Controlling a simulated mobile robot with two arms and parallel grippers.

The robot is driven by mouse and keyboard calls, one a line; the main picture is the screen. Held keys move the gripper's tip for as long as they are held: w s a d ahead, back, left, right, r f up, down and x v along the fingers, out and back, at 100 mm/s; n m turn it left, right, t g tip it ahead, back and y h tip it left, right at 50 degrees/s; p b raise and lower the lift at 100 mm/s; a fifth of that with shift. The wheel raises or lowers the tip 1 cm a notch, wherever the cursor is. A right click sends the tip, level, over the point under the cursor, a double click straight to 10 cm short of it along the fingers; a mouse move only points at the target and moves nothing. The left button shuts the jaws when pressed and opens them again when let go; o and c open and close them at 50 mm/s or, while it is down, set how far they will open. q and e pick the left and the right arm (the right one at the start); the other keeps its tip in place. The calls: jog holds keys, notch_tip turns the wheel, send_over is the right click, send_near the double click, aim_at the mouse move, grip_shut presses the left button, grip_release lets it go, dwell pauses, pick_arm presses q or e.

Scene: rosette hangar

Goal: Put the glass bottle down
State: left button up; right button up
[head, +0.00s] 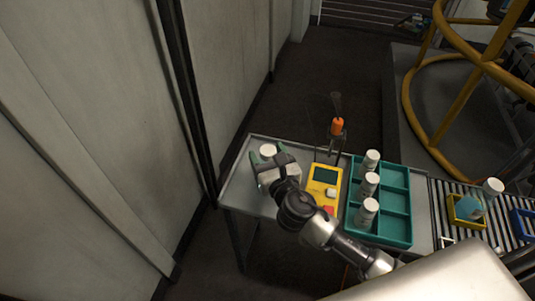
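My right gripper (267,155) is over the left part of the grey metal table (236,190), its green fingertips on either side of a white-capped bottle (268,149). The fingers look closed against this bottle. Only its round top shows; its body is hidden, so I cannot tell whether its base touches the table. My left gripper is not in view.
A yellow device (325,174) with a screen lies right of the gripper. An orange-handled tool (337,126) stands behind it. A teal compartment tray (397,205) holds three bottles. A yellow bin (457,216) with another bottle sits on the roller conveyor (447,197). The wall is close left.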

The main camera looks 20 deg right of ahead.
jog(key=shift+r, duration=0.15)
jog(key=shift+s, duration=0.35)
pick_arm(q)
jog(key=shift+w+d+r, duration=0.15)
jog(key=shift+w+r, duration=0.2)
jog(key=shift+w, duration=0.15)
pick_arm(e)
jog(key=s, duration=1.1)
jog(key=shift+s+d, duration=0.2)
jog(key=shift+d, duration=0.2)
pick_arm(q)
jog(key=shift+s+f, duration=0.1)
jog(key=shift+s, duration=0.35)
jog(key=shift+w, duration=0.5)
pick_arm(e)
jog(key=shift+c, duration=0.2)
